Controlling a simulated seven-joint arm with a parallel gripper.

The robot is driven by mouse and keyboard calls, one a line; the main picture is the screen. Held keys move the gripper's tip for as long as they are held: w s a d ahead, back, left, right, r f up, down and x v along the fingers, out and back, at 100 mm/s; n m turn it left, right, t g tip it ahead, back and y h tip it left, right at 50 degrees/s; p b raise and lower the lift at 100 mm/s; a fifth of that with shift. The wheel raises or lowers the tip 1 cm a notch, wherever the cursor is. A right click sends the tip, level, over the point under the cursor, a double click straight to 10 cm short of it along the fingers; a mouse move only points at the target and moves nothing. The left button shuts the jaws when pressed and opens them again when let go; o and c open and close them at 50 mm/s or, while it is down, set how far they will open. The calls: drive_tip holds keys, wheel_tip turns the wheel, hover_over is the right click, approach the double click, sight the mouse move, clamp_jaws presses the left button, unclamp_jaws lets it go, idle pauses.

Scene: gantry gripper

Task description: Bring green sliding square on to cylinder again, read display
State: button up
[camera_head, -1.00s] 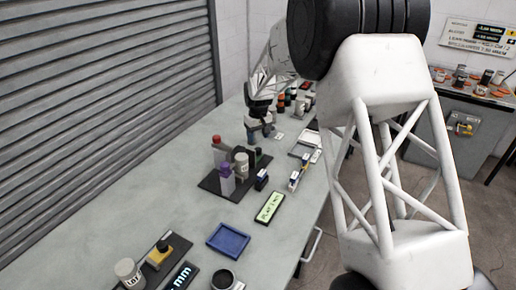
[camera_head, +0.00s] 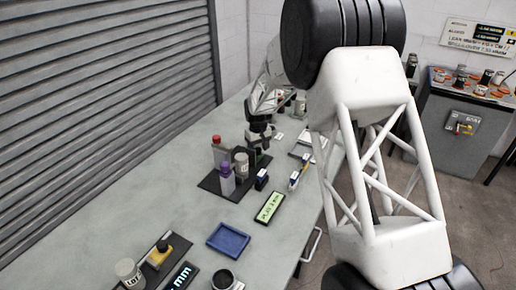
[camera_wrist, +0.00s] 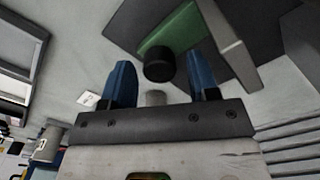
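In the wrist view, a green block (camera_wrist: 172,32) with a round black knob (camera_wrist: 158,66) lies on a dark plate (camera_wrist: 128,22). This looks like the green sliding square. A light grey bar (camera_wrist: 228,45) stands to its right. My gripper (camera_wrist: 161,70) is open, its blue fingers to the left and right of the knob, apart from it. A small grey cylindrical end (camera_wrist: 155,98) shows between the fingers; I cannot tell if it is the task's cylinder. In the head view my gripper (camera_head: 260,138) is over the far part of the bench, and the green block is not discernible.
A green-lit display (camera_head: 270,207) lies on the bench (camera_head: 180,215); its text is too small to read surely. A dark display (camera_head: 180,276) ends in "mm". Bottles stand on a dark board (camera_head: 208,184) nearer than my gripper. A blue tray (camera_head: 228,240) lies in front.

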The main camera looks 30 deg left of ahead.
sight(254, 152)
clamp_jaws()
drive_tip(key=shift+s, duration=1.85)
drive_tip(key=shift+o, duration=0.7)
unclamp_jaws()
wheel_tip(254, 152, up, 8)
drive_tip(key=shift+f, duration=0.1)
